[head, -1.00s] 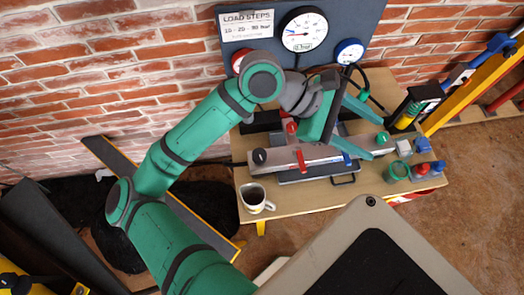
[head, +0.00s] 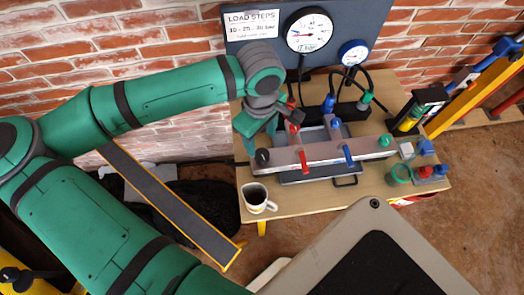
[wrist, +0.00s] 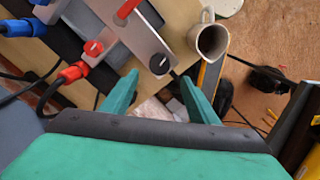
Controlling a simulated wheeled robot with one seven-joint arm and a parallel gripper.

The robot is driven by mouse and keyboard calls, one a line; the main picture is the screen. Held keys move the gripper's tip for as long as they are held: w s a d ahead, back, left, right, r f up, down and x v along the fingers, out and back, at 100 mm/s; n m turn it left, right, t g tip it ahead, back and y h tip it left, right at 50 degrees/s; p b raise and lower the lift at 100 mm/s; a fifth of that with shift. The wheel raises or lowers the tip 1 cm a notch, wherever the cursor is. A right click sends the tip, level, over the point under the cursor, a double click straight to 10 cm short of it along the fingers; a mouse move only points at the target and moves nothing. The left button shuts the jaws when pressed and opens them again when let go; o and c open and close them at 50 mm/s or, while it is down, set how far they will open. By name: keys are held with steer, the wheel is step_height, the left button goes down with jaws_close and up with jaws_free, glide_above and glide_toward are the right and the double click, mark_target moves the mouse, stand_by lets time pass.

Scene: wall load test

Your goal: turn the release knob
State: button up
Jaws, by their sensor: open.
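A long grey manifold (head: 330,153) lies across the bench. A black knob with a white mark (head: 262,157) sits at its left end, and a green knob (head: 385,141) at its right end. I cannot tell from any label which is the release knob. My gripper (head: 258,140) is just above the black knob, pointing down, and empty. In the wrist view my gripper (wrist: 159,78) is open, and the black knob (wrist: 159,64) shows a little beyond its fingertips, between their lines. A red knob (wrist: 93,48) shows farther left; my arm partly hides this area in the head view.
A red lever (head: 303,160) and a blue lever (head: 348,155) stick out of the manifold's front. A mug (head: 257,198) stands near the front left bench edge. Hoses with coloured couplings run behind. Gauges (head: 308,31) hang on the back panel.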

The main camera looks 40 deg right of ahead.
mark_target(262, 154)
step_height(262, 154, down, 9)
steer(key=shift+d+r, duration=0.1)
stand_by(0.3)
steer(key=c, duration=1)
